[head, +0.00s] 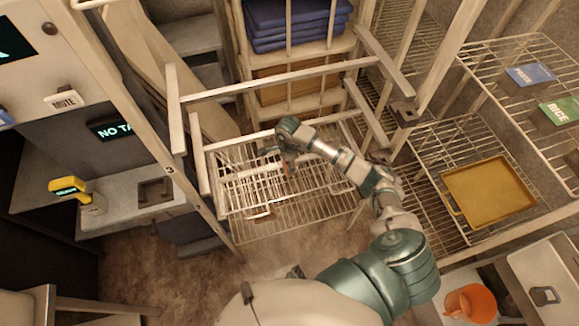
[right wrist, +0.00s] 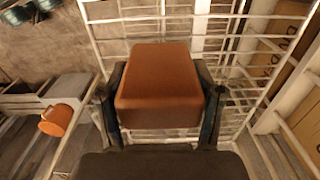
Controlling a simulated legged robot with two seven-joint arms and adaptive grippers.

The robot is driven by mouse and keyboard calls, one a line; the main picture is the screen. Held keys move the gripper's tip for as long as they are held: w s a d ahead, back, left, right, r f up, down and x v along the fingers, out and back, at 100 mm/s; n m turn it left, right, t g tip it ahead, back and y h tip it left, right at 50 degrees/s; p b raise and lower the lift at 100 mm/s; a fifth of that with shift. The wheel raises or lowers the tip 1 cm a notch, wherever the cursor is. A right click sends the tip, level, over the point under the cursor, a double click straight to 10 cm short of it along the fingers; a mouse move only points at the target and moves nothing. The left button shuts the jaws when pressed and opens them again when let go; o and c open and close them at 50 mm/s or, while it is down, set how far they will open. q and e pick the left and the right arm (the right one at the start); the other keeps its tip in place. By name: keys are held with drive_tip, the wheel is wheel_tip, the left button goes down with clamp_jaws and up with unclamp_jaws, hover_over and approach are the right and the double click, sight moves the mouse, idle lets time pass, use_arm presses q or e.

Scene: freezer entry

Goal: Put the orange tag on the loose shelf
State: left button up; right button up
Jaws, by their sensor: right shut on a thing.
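The orange tag (right wrist: 158,88) looks like a rounded orange-brown block in the right wrist view. It sits between the two dark fingers of my right gripper (head: 284,158), which is shut on it. In the head view only a small orange sliver of the tag (head: 287,171) shows below the gripper. The white wire shelf (head: 262,208), which appears to be the loose shelf, lies below the gripper inside a pale frame. White wires (right wrist: 135,30) also show behind the tag in the right wrist view. I cannot tell whether the tag touches them. My left gripper is not in view.
Pale posts and rails (head: 275,84) stand around the wire shelf. A yellow tray (head: 488,190) lies on a wire rack at the right, with blue and green labelled cards (head: 562,110) above. An orange jug (head: 470,303) stands at lower right. A yellow scanner (head: 68,189) is at left.

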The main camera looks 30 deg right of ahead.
drive_tip(key=shift+s+a+f, duration=0.1)
drive_tip(key=shift+a+f, duration=0.1)
drive_tip(key=shift+f, duration=0.45)
drive_tip(key=shift+s+a+f, duration=0.1)
drive_tip(key=shift+a+f, duration=0.1)
drive_tip(key=shift+f, duration=0.4)
drive_tip(key=shift+d+f, duration=0.1)
drive_tip(key=shift+d, duration=0.25)
drive_tip(key=o, duration=0.7)
drive_tip(key=shift+d+f, duration=0.15)
drive_tip(key=o, duration=0.4)
drive_tip(key=shift+d, duration=0.15)
drive_tip(key=shift+o, duration=0.4)
drive_tip(key=shift+a, duration=0.2)
drive_tip(key=shift+w+a+r, duration=0.1)
drive_tip(key=shift+a+r, duration=0.15)
drive_tip(key=shift+r, duration=0.1)
drive_tip(key=r, duration=0.6)
drive_tip(key=shift+d+r, duration=0.1)
drive_tip(key=shift+d, duration=0.2)
drive_tip(key=shift+d+r, duration=0.1)
drive_tip(key=shift+r, duration=0.25)
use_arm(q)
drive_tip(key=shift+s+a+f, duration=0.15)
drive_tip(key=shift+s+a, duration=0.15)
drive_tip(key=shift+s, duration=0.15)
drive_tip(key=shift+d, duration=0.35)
use_arm(e)
drive_tip(key=shift+a, duration=0.4)
